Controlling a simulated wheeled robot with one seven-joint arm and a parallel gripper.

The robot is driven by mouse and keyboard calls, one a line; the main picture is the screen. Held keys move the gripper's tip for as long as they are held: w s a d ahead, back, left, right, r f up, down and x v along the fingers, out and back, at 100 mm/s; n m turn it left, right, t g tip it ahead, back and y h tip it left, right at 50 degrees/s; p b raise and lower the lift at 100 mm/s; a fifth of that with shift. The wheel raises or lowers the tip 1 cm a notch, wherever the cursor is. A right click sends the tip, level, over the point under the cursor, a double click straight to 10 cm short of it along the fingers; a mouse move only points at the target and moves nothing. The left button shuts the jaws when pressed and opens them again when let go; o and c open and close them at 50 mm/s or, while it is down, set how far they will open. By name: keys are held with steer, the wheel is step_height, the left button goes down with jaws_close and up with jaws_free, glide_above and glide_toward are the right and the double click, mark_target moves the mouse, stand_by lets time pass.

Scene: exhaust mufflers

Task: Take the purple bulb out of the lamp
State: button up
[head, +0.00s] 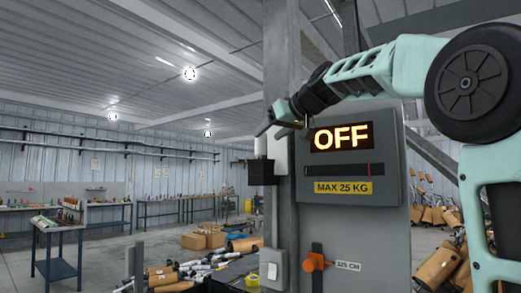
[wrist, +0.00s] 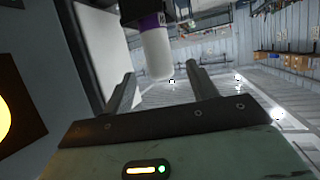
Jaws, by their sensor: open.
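The purple bulb (wrist: 155,48) is a white tube with a purple band at its base. It sits in a dark socket (wrist: 135,10) at the top of the wrist view, and its free end points between my fingertips. In the head view the white bulb (head: 262,145) stands upright in the black lamp holder (head: 262,173) on the side of a grey post. My gripper (wrist: 160,72) is open, with one finger on each side of the bulb's end and visible gaps. In the head view my gripper (head: 270,127) is just above the bulb.
A grey panel (head: 350,230) with a lit OFF sign (head: 341,136) stands right of the lamp, close under my arm. A white box (head: 278,150) is beside the bulb. The post (head: 283,60) rises behind. Workbenches and scattered mufflers lie farther back.

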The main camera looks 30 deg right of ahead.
mark_target(257, 144)
steer(key=p+x, duration=0.3)
steer(key=x, duration=0.4)
steer(key=shift+w, duration=0.2)
steer(key=c, duration=1.1)
